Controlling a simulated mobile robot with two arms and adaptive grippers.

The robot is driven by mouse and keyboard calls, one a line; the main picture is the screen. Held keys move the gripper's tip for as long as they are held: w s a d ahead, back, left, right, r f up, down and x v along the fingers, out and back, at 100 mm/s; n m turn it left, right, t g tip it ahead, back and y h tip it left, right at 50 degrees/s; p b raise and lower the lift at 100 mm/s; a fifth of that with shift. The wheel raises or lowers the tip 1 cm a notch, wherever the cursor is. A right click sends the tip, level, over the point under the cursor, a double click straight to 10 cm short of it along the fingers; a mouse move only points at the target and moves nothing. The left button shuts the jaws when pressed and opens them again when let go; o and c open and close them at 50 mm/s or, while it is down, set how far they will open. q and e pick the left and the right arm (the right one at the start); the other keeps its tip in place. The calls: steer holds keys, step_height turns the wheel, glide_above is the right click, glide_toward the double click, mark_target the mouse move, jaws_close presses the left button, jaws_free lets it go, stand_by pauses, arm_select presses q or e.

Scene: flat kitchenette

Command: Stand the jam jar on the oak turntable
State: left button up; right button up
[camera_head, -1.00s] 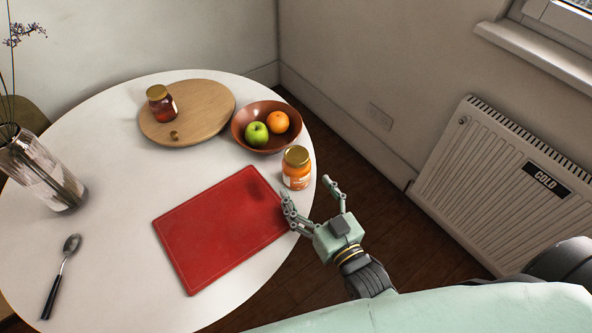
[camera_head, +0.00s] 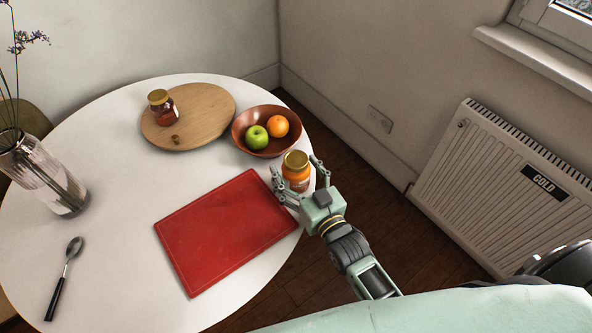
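The round oak turntable (camera_head: 213,104) lies at the back of the white table. A jar of dark red jam with a gold lid (camera_head: 163,106) stands upright on its left part. A second jar, orange with a gold lid (camera_head: 296,176), stands upright at the table's right edge. My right gripper (camera_head: 299,180) is at this orange jar, with one finger on its left and one on its right. The fingers look open around it; whether they touch the glass I cannot tell. My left gripper is not in view.
A brown bowl (camera_head: 245,146) with a green apple (camera_head: 256,138) and an orange (camera_head: 277,126) stands between turntable and orange jar. A red board (camera_head: 225,233) lies in front. A glass vase (camera_head: 42,174) and a spoon (camera_head: 65,277) are at left. The turntable's right part is bare.

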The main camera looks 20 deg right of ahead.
mark_target(300, 158)
steer(key=c, duration=1.5)
steer(key=shift+w+r, duration=0.1)
steer(key=shift+r, duration=0.05)
steer(key=shift+c, duration=1.4)
steer(key=shift+r, duration=0.55)
steer(key=r, duration=0.1)
steer(key=d+r, duration=0.1)
steer(key=r, duration=0.1)
steer(key=shift+r, duration=0.25)
steer(key=s+d+r, duration=0.2)
steer(key=d+r, duration=0.4)
steer(key=d, duration=0.4)
steer(key=s+a+r+m+h, duration=0.1)
steer(key=s+a, duration=0.2)
steer(key=s, duration=0.3)
steer(key=s+a+r+m+h, duration=0.1)
steer(key=s+a+h, duration=0.1)
steer(key=s, duration=0.4)
steer(key=shift+s+a+r, duration=0.25)
steer(key=shift+s+a, duration=0.15)
steer(key=shift+a, duration=0.4)
